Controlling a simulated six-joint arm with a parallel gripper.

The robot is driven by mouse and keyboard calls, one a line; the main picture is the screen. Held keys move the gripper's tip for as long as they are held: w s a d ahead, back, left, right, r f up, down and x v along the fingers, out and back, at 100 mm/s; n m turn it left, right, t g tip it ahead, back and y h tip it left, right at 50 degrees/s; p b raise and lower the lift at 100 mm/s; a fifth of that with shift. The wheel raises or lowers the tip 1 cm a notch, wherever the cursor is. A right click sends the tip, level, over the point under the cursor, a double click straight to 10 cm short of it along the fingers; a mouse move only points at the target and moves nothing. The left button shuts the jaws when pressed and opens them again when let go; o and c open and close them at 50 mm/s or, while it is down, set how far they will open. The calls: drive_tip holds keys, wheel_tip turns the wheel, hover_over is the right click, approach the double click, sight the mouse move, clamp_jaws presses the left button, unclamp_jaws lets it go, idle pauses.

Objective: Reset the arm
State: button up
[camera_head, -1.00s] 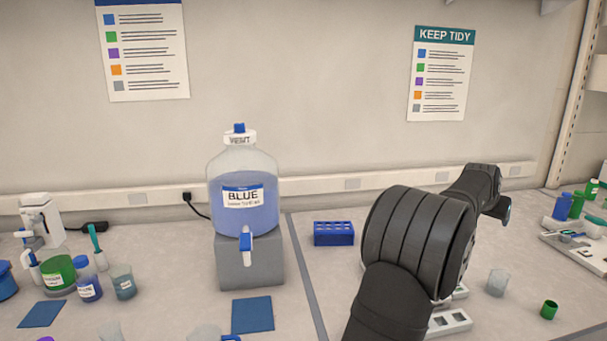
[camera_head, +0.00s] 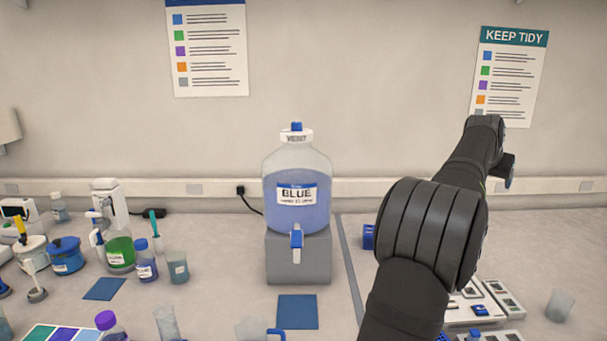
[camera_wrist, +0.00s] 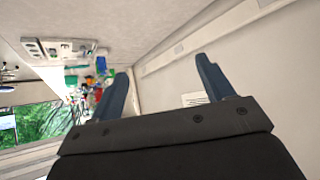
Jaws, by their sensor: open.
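My gripper (camera_wrist: 165,80) shows in the wrist view with its two dark blue fingers spread apart and nothing between them. The wrist view is tilted and looks along the bench and wall. In the head view my dark arm rises at the right, bent, with its far end in front of the wall below the KEEP TIDY poster (camera_head: 510,75). The fingers are mostly hidden there behind my wrist. The arm's end is raised clear of the bench.
A large carboy labelled BLUE (camera_head: 297,190) stands on a grey block (camera_head: 298,262) left of my arm. Bottles and beakers, including a green-filled one (camera_head: 120,253), crowd the left. A clear beaker (camera_head: 560,305) stands at right. A blue rack (camera_head: 368,237) is partly hidden by my arm.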

drive_tip(key=w+a+r, duration=0.2)
drive_tip(key=a+r, duration=0.1)
drive_tip(key=a, duration=0.2)
drive_tip(key=w+a+r+n+y, duration=0.1)
drive_tip(key=w+a+r, duration=0.2)
drive_tip(key=a, duration=0.3)
drive_tip(key=shift+w+r+n+t, duration=0.15)
drive_tip(key=shift+r+n+t, duration=0.2)
drive_tip(key=shift+r, duration=0.2)
